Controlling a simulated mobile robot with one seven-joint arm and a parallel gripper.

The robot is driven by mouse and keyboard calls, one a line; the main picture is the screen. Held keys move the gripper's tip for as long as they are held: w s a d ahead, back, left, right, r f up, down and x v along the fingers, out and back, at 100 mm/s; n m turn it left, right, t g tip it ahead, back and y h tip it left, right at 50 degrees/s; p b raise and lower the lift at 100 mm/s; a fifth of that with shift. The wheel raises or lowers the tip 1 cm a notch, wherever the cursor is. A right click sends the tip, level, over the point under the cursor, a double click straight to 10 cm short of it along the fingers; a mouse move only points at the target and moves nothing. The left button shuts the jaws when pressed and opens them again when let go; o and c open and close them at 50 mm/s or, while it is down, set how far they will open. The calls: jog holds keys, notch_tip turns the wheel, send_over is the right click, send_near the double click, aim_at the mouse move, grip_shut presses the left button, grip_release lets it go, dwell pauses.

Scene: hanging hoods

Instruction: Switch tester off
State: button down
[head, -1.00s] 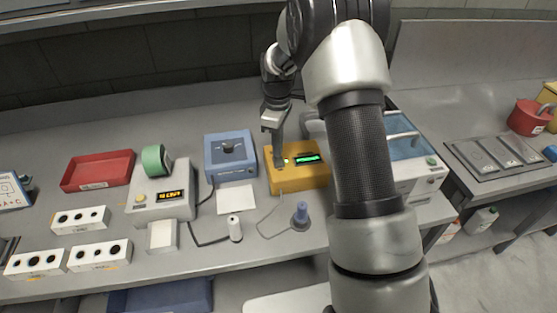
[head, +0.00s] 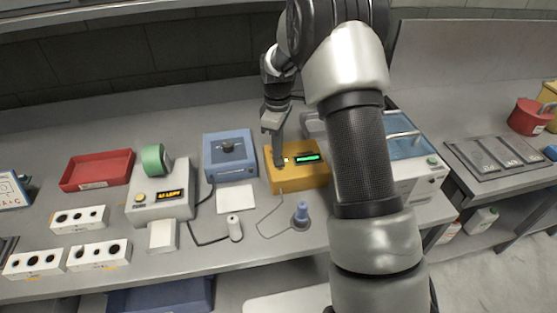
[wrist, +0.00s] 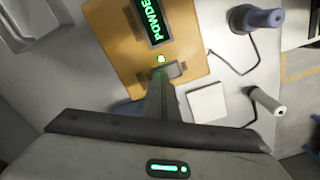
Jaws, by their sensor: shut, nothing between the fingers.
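The tester looks to be the yellow box (head: 312,177) on the bench, with a lit green display (head: 307,158) on its top. In the wrist view the yellow box (wrist: 110,45) shows the display (wrist: 155,20) with green letters, partly cut off, and a small lit lamp (wrist: 161,58). A grey switch-like part (wrist: 177,69) sits below the lamp. My gripper (head: 278,162) is shut and empty, pointing down at the left part of the box. In the wrist view its fingertips (wrist: 160,76) are at the grey part and partly hide it; I cannot tell whether they touch.
A blue box (head: 230,155) with a knob stands left of the yellow box. A grey device (head: 163,197) with an amber display stands further left.

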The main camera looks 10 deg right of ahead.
jog(key=shift+f, duration=0.5)
notch_tip(320, 180, up, 7)
jog(key=p, duration=0.4)
dwell(0.6)
dwell(0.3)
jog(key=s+r+m+t, duration=0.1)
jog(key=s+r+m, duration=0.2)
jog(key=s+r, duration=0.45)
jog(key=s+r+m+t, duration=0.2)
jog(key=s+r, duration=0.2)
jog(key=r, duration=0.6)
jog(key=s+r+m+t, duration=0.1)
jog(key=s+r+m, duration=0.1)
jog(key=s, duration=0.7)
jog(key=s+r+m+t+p, duration=0.1)
jog(key=s+r+m, duration=0.2)
jog(key=s, duration=0.7)
jog(key=shift+s+m+t, duration=0.3)
jog(key=shift+m, duration=0.7)
